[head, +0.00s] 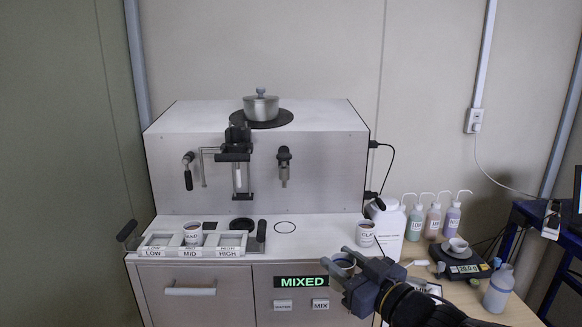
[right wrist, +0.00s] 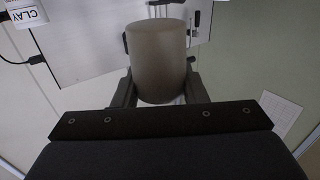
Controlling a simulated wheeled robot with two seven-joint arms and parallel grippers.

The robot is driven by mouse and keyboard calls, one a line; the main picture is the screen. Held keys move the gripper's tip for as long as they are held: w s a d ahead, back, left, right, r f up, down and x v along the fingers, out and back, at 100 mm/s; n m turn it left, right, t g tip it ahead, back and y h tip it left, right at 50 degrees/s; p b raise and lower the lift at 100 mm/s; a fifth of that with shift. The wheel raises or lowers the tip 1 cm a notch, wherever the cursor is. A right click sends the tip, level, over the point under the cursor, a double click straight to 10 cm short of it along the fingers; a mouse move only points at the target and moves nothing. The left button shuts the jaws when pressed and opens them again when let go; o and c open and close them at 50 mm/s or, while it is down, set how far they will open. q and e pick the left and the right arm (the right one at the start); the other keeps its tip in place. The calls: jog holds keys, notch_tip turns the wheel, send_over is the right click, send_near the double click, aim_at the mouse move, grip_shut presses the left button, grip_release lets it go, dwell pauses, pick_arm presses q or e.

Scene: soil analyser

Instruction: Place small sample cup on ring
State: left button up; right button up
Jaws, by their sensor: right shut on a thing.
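The thin black ring (head: 285,227) is drawn on the white top of the machine, right of centre, and nothing stands on it. My right gripper (head: 345,273) is shut on a small sample cup (head: 344,261) with dark contents, in front of the machine, to the right of and nearer than the ring. In the right wrist view the cup (right wrist: 158,60) shows as a grey-brown cylinder between the two fingers (right wrist: 160,92). Any label on the held cup cannot be read. My left gripper is not in view.
A CLAY cup (head: 365,235) stands right of the ring, beside a white jug (head: 389,226). A SAND cup (head: 193,234) sits in the MID slot of the labelled rack (head: 160,240). A dark round part (head: 242,223) lies left of the ring. A scale (head: 462,264) and bottles stand at right.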

notch_tip(320, 180, down, 10)
jog(key=w+d+m+h, duration=0.1)
jog(key=w+d+h, duration=0.1)
jog(key=s+d+f+m+t+h, duration=0.1)
jog(key=s+d+f+m+h, duration=0.1)
jog(key=f, duration=0.5)
jog(key=s+d+f+m+t+h, duration=0.1)
jog(key=s+d+f+m+h, duration=0.1)
jog(key=f, duration=0.5)
jog(key=s+d+f+m+t+h, duration=0.1)
jog(key=s+d+f+h, duration=0.2)
jog(key=f, duration=0.5)
jog(key=shift+d+m+h, duration=0.4)
jog(key=shift+d+h, duration=0.3)
